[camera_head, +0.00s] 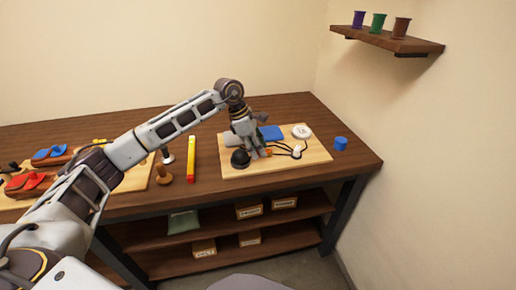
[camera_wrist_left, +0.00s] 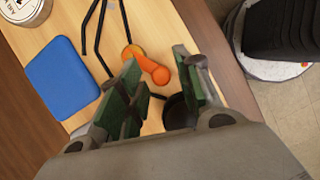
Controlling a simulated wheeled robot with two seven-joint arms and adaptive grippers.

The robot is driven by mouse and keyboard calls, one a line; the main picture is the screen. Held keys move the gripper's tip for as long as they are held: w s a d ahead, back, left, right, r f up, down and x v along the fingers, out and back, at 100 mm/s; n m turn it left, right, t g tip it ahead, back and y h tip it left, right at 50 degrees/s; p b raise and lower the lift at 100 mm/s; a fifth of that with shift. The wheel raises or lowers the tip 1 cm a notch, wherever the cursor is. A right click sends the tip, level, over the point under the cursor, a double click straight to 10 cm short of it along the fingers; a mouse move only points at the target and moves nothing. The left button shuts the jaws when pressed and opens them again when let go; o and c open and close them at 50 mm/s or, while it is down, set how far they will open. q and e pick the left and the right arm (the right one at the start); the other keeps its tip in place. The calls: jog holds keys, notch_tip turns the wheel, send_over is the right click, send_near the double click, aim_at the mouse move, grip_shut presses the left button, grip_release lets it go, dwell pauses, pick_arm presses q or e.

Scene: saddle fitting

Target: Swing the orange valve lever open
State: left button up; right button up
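The orange valve lever (camera_wrist_left: 147,63) lies on a pale wooden board (camera_wrist_left: 160,22) in the left wrist view. Its round orange-yellow end is toward the upper left and its rounded tip toward the lower right. In the head view only a small orange spot of the lever (camera_head: 268,152) shows beside the fingers. My left gripper (camera_wrist_left: 168,82) is open, with its green-padded fingers parted near the lever's tip. It points down over the board in the head view (camera_head: 262,150). I cannot tell whether a finger touches the lever. My right gripper is not in view.
On the board are a blue pad (camera_head: 270,133), a white roll (camera_head: 301,131), thin black tubes (camera_head: 285,146) and a black round part (camera_head: 240,158).

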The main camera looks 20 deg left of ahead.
pick_arm(q)
jog(key=v, duration=1.2)
dwell(0.5)
dwell(0.5)
